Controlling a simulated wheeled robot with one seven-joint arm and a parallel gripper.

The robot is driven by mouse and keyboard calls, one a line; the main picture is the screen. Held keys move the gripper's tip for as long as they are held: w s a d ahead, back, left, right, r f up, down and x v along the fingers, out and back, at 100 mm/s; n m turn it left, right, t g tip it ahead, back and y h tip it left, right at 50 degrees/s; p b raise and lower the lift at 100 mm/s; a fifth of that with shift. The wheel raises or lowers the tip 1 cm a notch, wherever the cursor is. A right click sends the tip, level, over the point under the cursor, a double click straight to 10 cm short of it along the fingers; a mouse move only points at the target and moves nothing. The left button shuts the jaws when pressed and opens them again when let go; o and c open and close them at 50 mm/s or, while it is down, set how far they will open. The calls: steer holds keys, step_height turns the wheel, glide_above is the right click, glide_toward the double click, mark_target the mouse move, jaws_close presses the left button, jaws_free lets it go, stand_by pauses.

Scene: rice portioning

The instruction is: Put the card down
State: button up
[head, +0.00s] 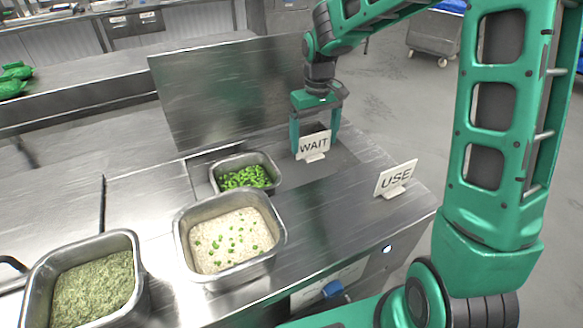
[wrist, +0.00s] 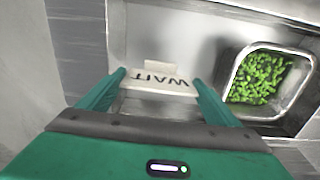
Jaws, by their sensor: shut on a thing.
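A white card reading "WAIT" (head: 313,146) stands upright at the back of the steel counter, on a small white foot. My gripper (head: 315,148) is around it from above, with a green finger at either side. In the wrist view the card (wrist: 158,80) shows upside down between the two fingertips (wrist: 160,82), which are shut on its side edges. The foot appears at or very close to the counter surface; I cannot tell whether it touches. A second white card reading "USE" (head: 396,180) stands on the counter to the right.
A rice pan (head: 180,232) and a green herb pan (head: 40,290) stand nearer. A steel panel (head: 220,95) rises behind. Counter between the cards is clear.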

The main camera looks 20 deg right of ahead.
mark_target(308, 156)
steer(key=f, duration=0.1)
steer(key=a+f, duration=0.1)
steer(key=f, duration=0.2)
steer(key=shift+a, duration=0.25)
steer(key=shift+a+f, duration=0.1)
steer(key=shift+f, duration=1.65)
steer(key=o, duration=1)
steer(key=shift+f, duration=0.1)
step_height(308, 156, up, 12)
